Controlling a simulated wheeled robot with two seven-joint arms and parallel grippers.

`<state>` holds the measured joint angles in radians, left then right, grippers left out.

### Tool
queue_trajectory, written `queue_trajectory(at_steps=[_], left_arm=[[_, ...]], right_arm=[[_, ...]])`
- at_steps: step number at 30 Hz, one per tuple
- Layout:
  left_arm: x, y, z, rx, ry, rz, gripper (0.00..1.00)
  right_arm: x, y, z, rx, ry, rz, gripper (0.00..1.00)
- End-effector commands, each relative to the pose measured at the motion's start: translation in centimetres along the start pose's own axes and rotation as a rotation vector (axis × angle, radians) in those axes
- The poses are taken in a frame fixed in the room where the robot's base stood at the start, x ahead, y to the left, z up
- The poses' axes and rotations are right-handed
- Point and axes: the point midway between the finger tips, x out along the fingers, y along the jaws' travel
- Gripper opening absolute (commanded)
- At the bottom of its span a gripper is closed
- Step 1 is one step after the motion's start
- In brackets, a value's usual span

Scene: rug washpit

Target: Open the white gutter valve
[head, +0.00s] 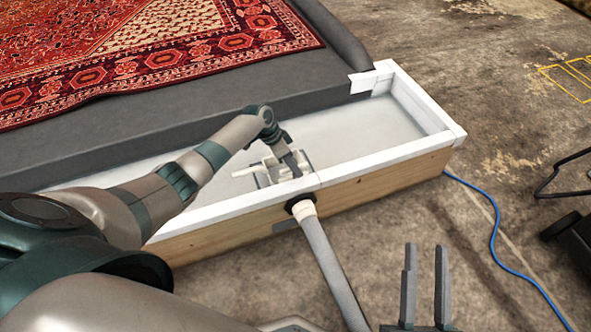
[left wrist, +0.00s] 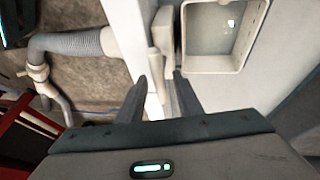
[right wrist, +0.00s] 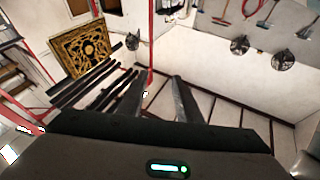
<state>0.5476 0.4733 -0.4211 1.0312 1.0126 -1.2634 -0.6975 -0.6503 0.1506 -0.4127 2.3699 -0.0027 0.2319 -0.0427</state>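The white gutter valve (head: 247,170) sits in the white gutter (head: 385,130), by its front wall; its far parts are partly covered by my left gripper (head: 290,165). In the left wrist view the valve's pale lever (left wrist: 155,62) lies just ahead of and between the fingertips, beside a pale square open box (left wrist: 212,68). The left fingers stand apart; whether either touches the valve I cannot tell. My right gripper (head: 425,262) is open and empty above the concrete floor, in front of the gutter.
A grey hose (head: 330,262) leaves the gutter's wooden front wall. A red patterned rug (head: 150,50) lies on the grey platform (head: 180,115) behind. A blue cable (head: 495,230) runs over the floor on the right. A dark object (head: 572,230) stands at the right edge.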

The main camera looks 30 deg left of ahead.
Motion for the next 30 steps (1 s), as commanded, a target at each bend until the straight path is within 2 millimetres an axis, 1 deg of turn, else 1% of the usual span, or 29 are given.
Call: queue_trajectory(at_steps=[1, 6, 17, 18, 21, 30], left_arm=[[0.5, 0.0, 0.0, 0.0, 0.0, 0.001, 0.33], [1.3, 0.1, 0.0, 0.0, 0.0, 0.001, 0.33], [1.4, 0.1, 0.0, 0.0, 0.0, 0.0, 0.33], [1.4, 0.0, 0.0, 0.0, 0.0, 0.0, 0.23], [1.4, 0.1, 0.0, 0.0, 0.0, 0.0, 0.0], [1.2, 0.1, -0.1, -0.001, 0.0, 0.001, 0.0]], right_arm=[[-0.1, -0.1, -0.3, 0.0, 0.022, -0.002, 0.31], [-0.2, -0.4, -1.3, 0.001, 0.072, -0.006, 0.31], [-0.3, -0.5, -1.6, 0.001, 0.084, -0.007, 0.31], [-0.3, -0.5, -1.6, 0.001, 0.084, -0.007, 0.31], [-0.3, -0.5, -1.6, 0.001, 0.084, -0.007, 0.31], [-0.2, -0.5, -1.4, 0.002, 0.067, -0.007, 0.31]])
